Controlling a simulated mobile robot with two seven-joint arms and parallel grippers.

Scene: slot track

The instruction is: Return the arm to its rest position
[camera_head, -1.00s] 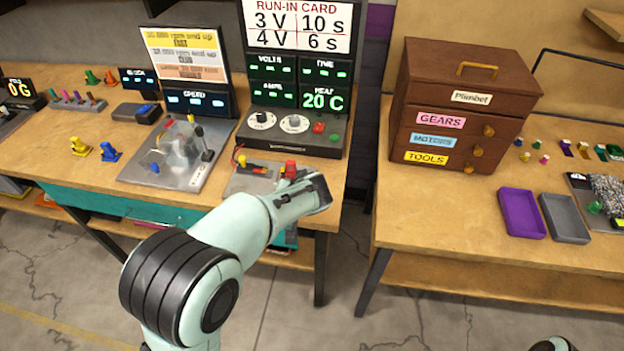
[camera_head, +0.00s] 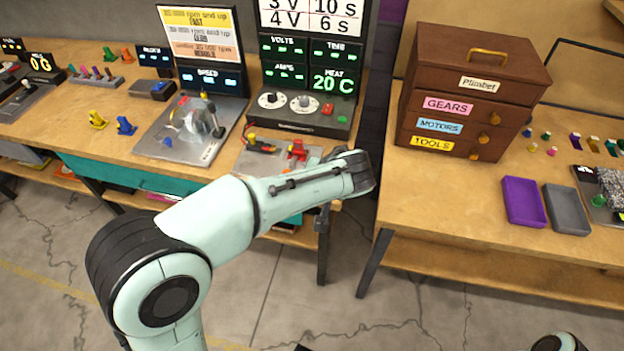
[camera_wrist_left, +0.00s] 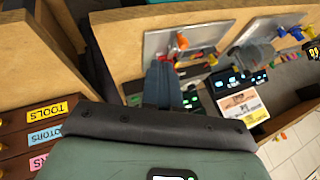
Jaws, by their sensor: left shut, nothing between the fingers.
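My left arm (camera_head: 215,220) reaches from the lower left across the front of the left bench. Its wrist end (camera_head: 352,172) is over the gap between the two benches, past the bench's right front corner. In the left wrist view my left gripper (camera_wrist_left: 162,88) shows two blue-grey fingers together, shut and empty. In the head view the fingers cannot be made out clearly. Of my right arm only a rounded part (camera_head: 556,343) shows at the bottom right; its gripper is out of view.
The left bench holds a motor rig (camera_head: 195,128), a power supply panel (camera_head: 305,95) and a small board with red and yellow parts (camera_head: 272,150). The right bench holds a brown drawer box (camera_head: 470,90), a purple tray (camera_head: 523,200) and a grey tray (camera_head: 566,208). Open floor (camera_head: 390,310) lies in front.

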